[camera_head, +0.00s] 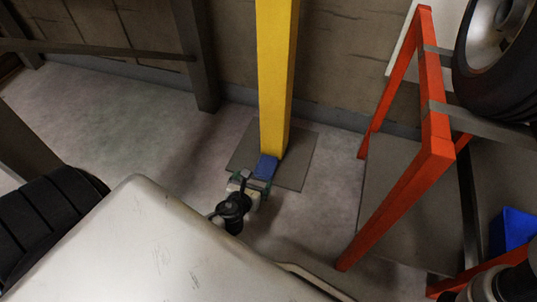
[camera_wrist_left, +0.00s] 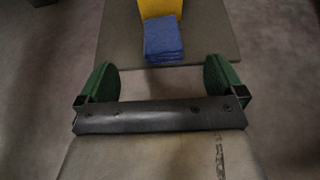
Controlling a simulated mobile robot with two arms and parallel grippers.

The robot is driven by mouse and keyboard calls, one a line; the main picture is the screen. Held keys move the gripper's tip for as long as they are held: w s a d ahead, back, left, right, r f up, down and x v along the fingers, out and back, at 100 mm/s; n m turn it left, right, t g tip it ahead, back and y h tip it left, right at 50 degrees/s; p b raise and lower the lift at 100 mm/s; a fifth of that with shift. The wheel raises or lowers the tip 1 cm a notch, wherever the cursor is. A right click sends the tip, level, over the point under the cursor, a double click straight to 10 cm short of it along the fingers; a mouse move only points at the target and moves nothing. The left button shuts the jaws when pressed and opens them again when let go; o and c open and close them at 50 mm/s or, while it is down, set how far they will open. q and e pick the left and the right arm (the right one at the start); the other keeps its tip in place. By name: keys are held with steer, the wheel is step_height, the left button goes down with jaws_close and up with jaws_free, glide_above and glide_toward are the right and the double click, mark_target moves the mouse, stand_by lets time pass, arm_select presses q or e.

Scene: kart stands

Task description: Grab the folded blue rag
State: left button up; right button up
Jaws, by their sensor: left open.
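The folded blue rag (camera_head: 265,167) lies on a grey base plate at the foot of a yellow post in the head view. In the left wrist view the rag (camera_wrist_left: 163,38) is a stacked blue block in front of the post. My left gripper (camera_head: 252,180) is right by the rag in the head view. In the wrist view its green fingers (camera_wrist_left: 160,80) are wide apart, with nothing between them, and the rag lies just beyond them, roughly centred. Part of my left arm is hidden behind a pale panel. My right gripper does not show clearly.
The yellow post (camera_head: 276,80) rises from the grey plate (camera_head: 297,170). An orange-red stand (camera_head: 402,191) with a wheel (camera_head: 500,60) and a blue bin (camera_head: 510,230) is on the right. A dark post (camera_head: 197,60) and wall are behind. Open floor (camera_head: 130,125) lies to the left.

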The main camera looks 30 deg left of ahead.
arm_select(q)
steer(key=shift+w+a+f+b, duration=0.1)
steer(key=shift+w+f+b, duration=0.1)
steer(key=shift+f+b, duration=0.25)
steer(key=shift+w+f+b, duration=0.15)
steer(key=shift+f+b, duration=0.05)
steer(key=shift+f, duration=0.35)
steer(key=b, duration=0.2)
glide_toward(267, 164)
steer(key=x, duration=0.3)
steer(key=shift+a+f, duration=0.1)
steer(key=b+x, duration=0.3)
steer(key=x, duration=0.2)
steer(key=shift+w+f, duration=0.1)
steer(key=shift+w, duration=0.05)
steer(key=c, duration=1)
